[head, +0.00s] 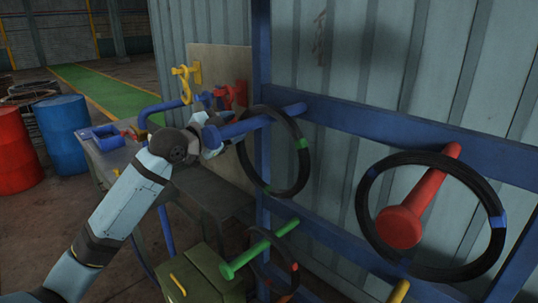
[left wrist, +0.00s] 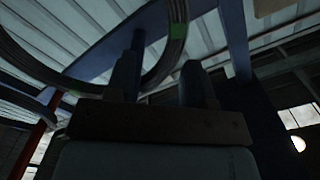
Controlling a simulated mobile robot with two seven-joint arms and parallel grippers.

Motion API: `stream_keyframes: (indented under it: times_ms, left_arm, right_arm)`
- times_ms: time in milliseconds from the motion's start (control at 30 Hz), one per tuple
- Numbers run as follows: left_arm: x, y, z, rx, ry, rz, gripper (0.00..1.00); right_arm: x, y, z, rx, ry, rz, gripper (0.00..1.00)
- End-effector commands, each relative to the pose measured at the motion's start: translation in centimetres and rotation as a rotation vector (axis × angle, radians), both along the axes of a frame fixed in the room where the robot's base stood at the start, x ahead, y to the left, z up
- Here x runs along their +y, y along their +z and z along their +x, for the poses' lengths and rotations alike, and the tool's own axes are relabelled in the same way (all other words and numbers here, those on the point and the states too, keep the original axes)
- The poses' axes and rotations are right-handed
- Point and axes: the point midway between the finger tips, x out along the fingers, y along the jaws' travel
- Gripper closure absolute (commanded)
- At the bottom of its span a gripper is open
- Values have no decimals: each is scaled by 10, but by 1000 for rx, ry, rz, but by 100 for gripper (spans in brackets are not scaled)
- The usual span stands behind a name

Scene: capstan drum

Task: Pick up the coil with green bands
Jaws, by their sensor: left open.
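The coil with green bands (head: 306,166) is a black ring hanging on a blue peg (head: 262,119) of the blue rack. In the left wrist view the coil (left wrist: 171,57) curves close beyond the fingers, with a green band on it. My left gripper (head: 213,135) is at the peg's outer end, to the left of the coil. Its two fingers (left wrist: 163,62) are spread apart. I cannot tell whether a finger touches the coil. The gripper partly hides the peg's end. My right gripper is not in view.
A blue-banded coil (head: 363,208) hangs on a red peg (head: 405,224) at right. An orange-banded coil (head: 283,298) hangs on the green peg (head: 245,261) below. A yellow peg (head: 398,291), green box (head: 207,277), workbench (head: 112,158) and blue rack post (head: 262,55) are nearby.

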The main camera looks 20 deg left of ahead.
Motion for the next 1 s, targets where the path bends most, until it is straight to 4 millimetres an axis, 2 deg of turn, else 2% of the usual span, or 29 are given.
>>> stream_keyframes:
  times_ms: [33,167,700,967,1000]
  left_arm:
    - [3,10,1,-16,-1,8,51]
    - [3,21,6,-32,-4,15,51]
    - [-20,18,68,-32,-4,15,51]
    - [-20,17,71,-31,-4,17,51]
    - [-20,17,71,-31,-4,17,58]
  right_arm:
    - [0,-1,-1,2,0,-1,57]
    - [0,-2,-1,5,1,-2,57]
    - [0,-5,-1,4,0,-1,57]
    - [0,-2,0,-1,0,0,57]
    - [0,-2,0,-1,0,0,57]
